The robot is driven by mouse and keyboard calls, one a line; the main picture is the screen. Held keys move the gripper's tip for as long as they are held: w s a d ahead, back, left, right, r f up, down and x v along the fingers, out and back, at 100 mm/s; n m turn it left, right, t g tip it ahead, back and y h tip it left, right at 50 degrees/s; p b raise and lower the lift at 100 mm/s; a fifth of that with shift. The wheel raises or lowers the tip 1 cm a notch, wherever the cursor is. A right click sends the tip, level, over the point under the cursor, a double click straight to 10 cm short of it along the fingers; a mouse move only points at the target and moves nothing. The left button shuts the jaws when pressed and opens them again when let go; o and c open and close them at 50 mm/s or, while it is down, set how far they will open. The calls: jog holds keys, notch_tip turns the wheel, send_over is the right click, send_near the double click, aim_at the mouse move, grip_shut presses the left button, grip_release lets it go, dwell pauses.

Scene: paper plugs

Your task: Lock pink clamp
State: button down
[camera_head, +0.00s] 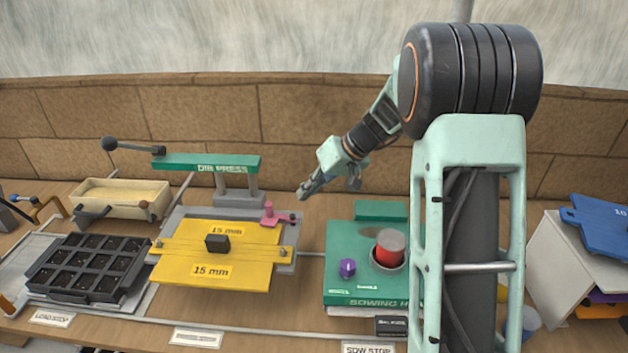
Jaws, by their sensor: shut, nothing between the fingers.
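The pink clamp (268,213) stands at the back right corner of the yellow plate (205,274) marked 15 mm. A dark lever end lies on its right side; I cannot tell its exact position. My gripper (304,192) is shut and empty. It hangs in the air above and to the right of the pink clamp, apart from it, pointing down and left. The yellow plate lies on a grey base (293,232) and carries a dark block (217,243) at its middle.
A green die press (205,162) stands behind the plate. A green sowing block (345,285) with a purple knob (347,267) and a red cylinder (390,249) is to the right. A black cell tray (88,266) and a cream bin (120,198) are at left. My arm hides part of the right side.

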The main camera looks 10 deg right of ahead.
aim_at(272, 212)
jog(key=x, duration=0.3)
jog(key=shift+w+a+f, duration=0.1)
jog(key=shift+a+f, duration=0.15)
jog(key=shift+f, duration=0.05)
jog(key=shift+s+a+r+p, duration=0.15)
jog(key=shift+a+p, duration=0.15)
jog(key=shift+a, duration=0.3)
jog(key=shift+s+a+p, duration=0.1)
jog(key=shift+a+p, duration=0.15)
jog(key=shift+a, duration=0.4)
jog(key=shift+s+a, duration=0.15)
jog(key=shift+a, duration=0.45)
jog(key=shift+s+a+f+n+g+b, duration=0.1)
jog(key=shift+a+f+n+g+b, duration=0.35)
jog(key=shift+b, duration=0.45)
jog(key=shift+s+r+n+b, duration=0.2)
jog(key=shift+n+b, duration=0.45)
jog(key=shift+s+a+r+g+y, duration=0.1)
jog(key=shift+s+r+g+y, duration=0.05)
jog(key=shift+g+y, duration=0.2)
